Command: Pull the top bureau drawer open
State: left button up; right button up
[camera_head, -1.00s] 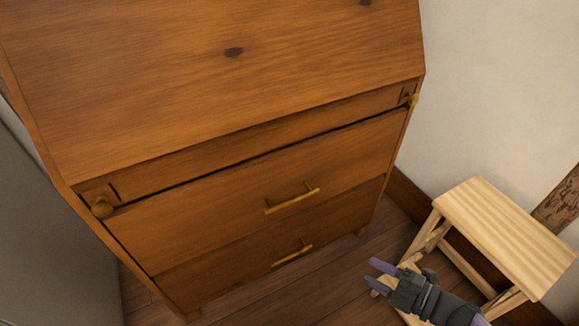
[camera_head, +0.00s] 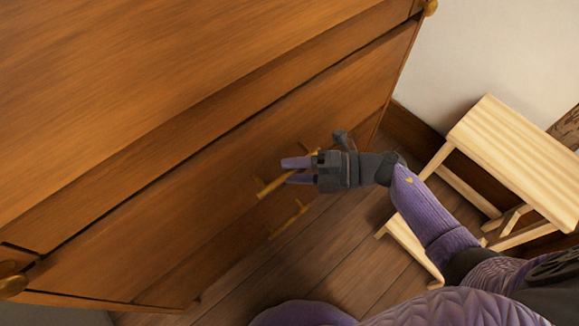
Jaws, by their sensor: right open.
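The wooden bureau (camera_head: 180,110) fills the left and middle of the head view. Its top drawer (camera_head: 150,235) looks shut and has a brass bar handle (camera_head: 270,187). My right gripper (camera_head: 286,171) is at this handle, its two purple fingers open, one above and one below the bar as seen here. I cannot tell whether the fingers touch the bar. The gripper hides part of the handle. The lower drawer's brass handle (camera_head: 288,220) shows just below. My left gripper is not in view.
A pale wooden step stool (camera_head: 515,150) stands on the right by the white wall (camera_head: 490,50), close to my right arm. Dark plank floor (camera_head: 265,285) lies free in front of the bureau.

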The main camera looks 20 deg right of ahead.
jog(key=shift+w+a, duration=0.2)
jog(key=shift+a, duration=0.2)
grip_shut()
dwell(0.8)
dwell(0.3)
